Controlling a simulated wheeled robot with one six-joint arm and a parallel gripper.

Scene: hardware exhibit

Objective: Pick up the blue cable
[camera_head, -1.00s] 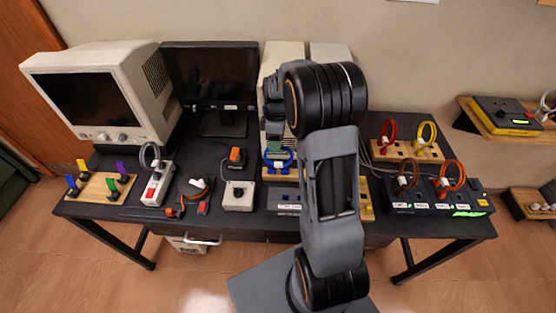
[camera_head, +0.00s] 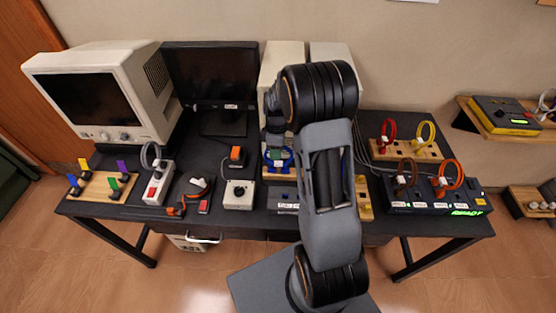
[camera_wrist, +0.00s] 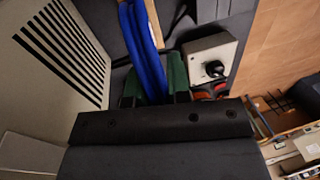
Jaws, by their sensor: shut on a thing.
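The blue cable (camera_wrist: 143,45) is a thick bright blue loop that runs up between the fingers of my gripper (camera_wrist: 155,82) in the wrist view. The dark green fingers are shut on it. In the head view the blue cable (camera_head: 290,158) shows as a small loop at a wooden board in the middle of the table. My arm covers much of that area, so I cannot tell whether the cable's ends still touch the board.
A grey box with a black joystick (camera_head: 238,193) stands left of my arm. A beige computer case (camera_wrist: 62,50) is close beside my gripper. Red and yellow cable loops stand on a board (camera_head: 405,150) at the right, with brown and orange loops on a black unit (camera_head: 432,199).

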